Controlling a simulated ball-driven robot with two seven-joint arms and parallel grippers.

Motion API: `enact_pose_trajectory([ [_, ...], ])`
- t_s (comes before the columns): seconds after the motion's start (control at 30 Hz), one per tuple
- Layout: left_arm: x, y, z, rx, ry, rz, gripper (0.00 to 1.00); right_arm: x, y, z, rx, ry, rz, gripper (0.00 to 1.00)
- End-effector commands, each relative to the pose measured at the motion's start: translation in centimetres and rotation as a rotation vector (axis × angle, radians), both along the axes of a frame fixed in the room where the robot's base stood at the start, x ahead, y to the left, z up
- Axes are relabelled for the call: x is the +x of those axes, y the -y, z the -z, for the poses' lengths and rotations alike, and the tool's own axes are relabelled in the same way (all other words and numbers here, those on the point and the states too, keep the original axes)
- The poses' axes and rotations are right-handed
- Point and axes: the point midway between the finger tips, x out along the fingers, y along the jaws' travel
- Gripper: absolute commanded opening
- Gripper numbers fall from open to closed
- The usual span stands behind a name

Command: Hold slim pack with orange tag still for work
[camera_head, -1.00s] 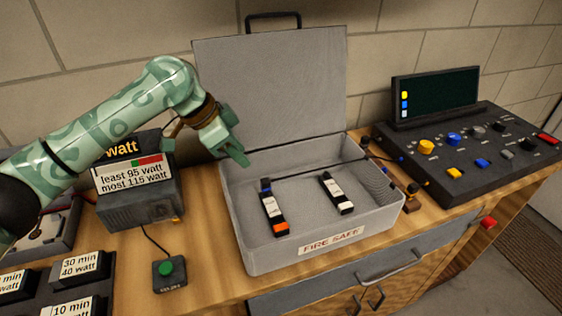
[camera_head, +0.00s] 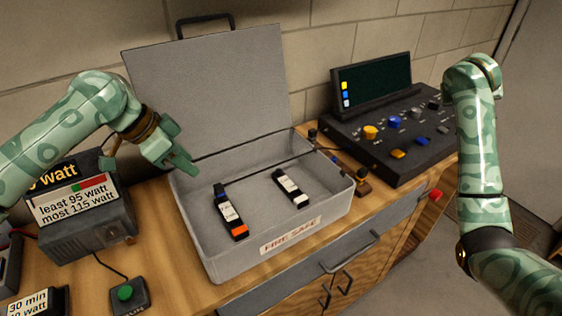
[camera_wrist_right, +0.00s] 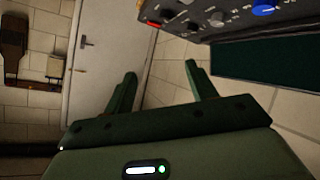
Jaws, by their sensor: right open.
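The slim pack with the orange tag (camera_head: 231,212) lies on the floor of the open grey fire-safe box (camera_head: 240,271), orange end toward the front. A second slim pack with a white end (camera_head: 291,188) lies to its right, apart from it. My left gripper (camera_head: 147,165) is open and empty above the box's back left corner, clear of both packs. My right arm (camera_head: 478,150) stands at the right of the head view, its gripper out of that picture. In the right wrist view my right gripper (camera_wrist_right: 161,72) is open with nothing between its fingers.
The box lid (camera_head: 215,90) stands raised at the back. A control console (camera_head: 390,135) is at the right, a watt meter (camera_head: 88,232) at the left. A green button box (camera_head: 126,294) sits in front of the meter.

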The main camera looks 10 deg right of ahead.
Motion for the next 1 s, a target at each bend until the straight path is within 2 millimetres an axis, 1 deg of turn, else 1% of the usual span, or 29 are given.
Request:
enact_pose_trajectory([
  [0.03,0.0,0.0,0.0,0.0,0.0,0.0,0.36,2.0,-1.9,-2.6,-0.042,0.004,-0.059,0.56],
  [0.07,0.0,0.0,0.0,0.0,0.0,0.0,0.36,3.3,-3.6,-3.2,-0.06,-0.023,-0.126,0.56],
  [0.1,0.0,0.0,0.0,0.0,0.0,0.0,0.36,4.9,-6.1,-3.5,-0.082,-0.072,-0.226,0.56],
  [0.17,0.0,0.0,0.0,0.0,0.0,0.0,0.36,6.9,-9.9,-3.4,-0.116,-0.153,-0.385,0.56],
  [0.2,0.0,0.0,0.0,0.0,0.0,0.0,0.36,8.1,-12.6,-3.3,-0.143,-0.206,-0.495,0.56],
  [0.27,0.0,0.0,0.0,0.0,0.0,0.0,0.36,9.5,-16.7,-3.2,-0.193,-0.287,-0.663,0.56],
  [0.3,0.0,0.0,0.0,0.0,0.0,0.0,0.36,10.2,-19.5,-3.1,-0.232,-0.339,-0.777,0.56],
  [0.37,0.0,0.0,0.0,0.0,0.0,0.0,0.36,11.0,-23.8,-2.9,-0.301,-0.417,-0.949,0.56],
  [0.4,0.0,0.0,0.0,0.0,0.0,0.0,0.36,11.3,-26.6,-2.8,-0.354,-0.471,-1.067,0.56],
  [0.43,0.0,0.0,0.0,0.0,0.0,0.0,0.36,11.4,-28.8,-2.7,-0.396,-0.508,-1.157,0.56],
  [0.47,0.0,0.0,0.0,0.0,0.0,0.0,0.36,11.4,-31.0,-2.5,-0.443,-0.548,-1.249,0.56],
  [0.5,0.0,0.0,0.0,0.0,0.0,0.0,0.36,11.2,-33.8,-2.3,-0.511,-0.602,-1.373,0.56],
  [0.57,0.0,0.0,0.0,0.0,0.0,0.0,0.36,10.5,-38.0,-1.8,-0.624,-0.682,-1.564,0.56],
  [0.6,0.0,0.0,0.0,0.0,0.0,0.0,0.36,9.8,-40.8,-1.4,-0.708,-0.736,-1.697,0.56],
  [0.67,0.0,0.0,0.0,0.0,0.0,0.0,0.36,8.3,-44.8,-0.8,-0.85,-0.82,-1.905,0.56],
  [0.7,0.0,0.0,0.0,0.0,0.0,0.0,0.36,7.1,-47.2,-0.2,-0.953,-0.876,-2.047,0.56],
  [0.77,0.0,0.0,0.0,0.0,0.0,0.0,0.36,5.0,-50.4,0.8,-1.117,-0.958,-2.267,0.56],
  [0.8,0.0,0.0,0.0,0.0,0.0,0.0,0.36,3.4,-52.2,1.5,-1.227,-1.01,-2.413,0.56],
  [0.87,0.0,0.0,0.0,0.0,0.0,0.0,0.36,1.2,-54.0,2.5,-1.375,-1.072,-2.613,0.56],
  [0.9,0.0,0.0,0.0,0.0,0.0,0.0,0.36,0.0,-54.9,3.1,1.329,1.004,2.493,0.56],
  [1.0,0.0,0.0,0.0,0.0,0.0,0.0,0.36,-2.6,-56.0,4.3,1.225,0.869,2.265,0.56],
])
